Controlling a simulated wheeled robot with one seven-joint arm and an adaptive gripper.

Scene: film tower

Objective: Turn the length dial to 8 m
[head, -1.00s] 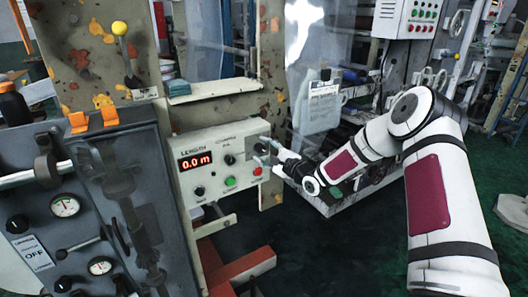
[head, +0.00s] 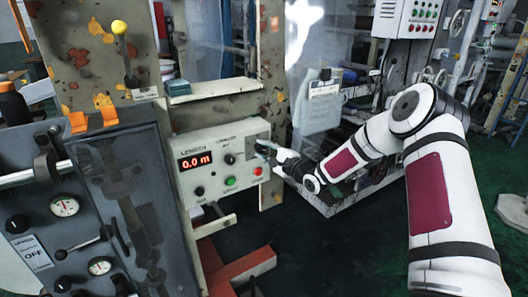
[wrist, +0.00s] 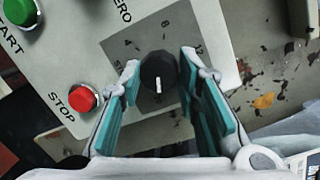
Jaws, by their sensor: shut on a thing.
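The length dial (wrist: 158,68) is a round black knob with a white pointer line, on a grey scale plate (wrist: 128,45) with printed numbers. In the wrist view its pointer aims down the picture, toward my palm. My gripper (wrist: 159,62) has its teal-padded fingers on both sides of the dial and is shut on it. In the head view my gripper (head: 262,149) is at the right part of the control panel (head: 215,141) and hides the dial. The red display (head: 195,161) reads 0.0 m.
A green START button (wrist: 19,11) and a red STOP button (wrist: 82,98) are left of the dial in the wrist view. Another black knob (head: 230,158) is left of my gripper. A grey cabinet with gauges (head: 65,207) stands at the left. Dark floor lies below the panel.

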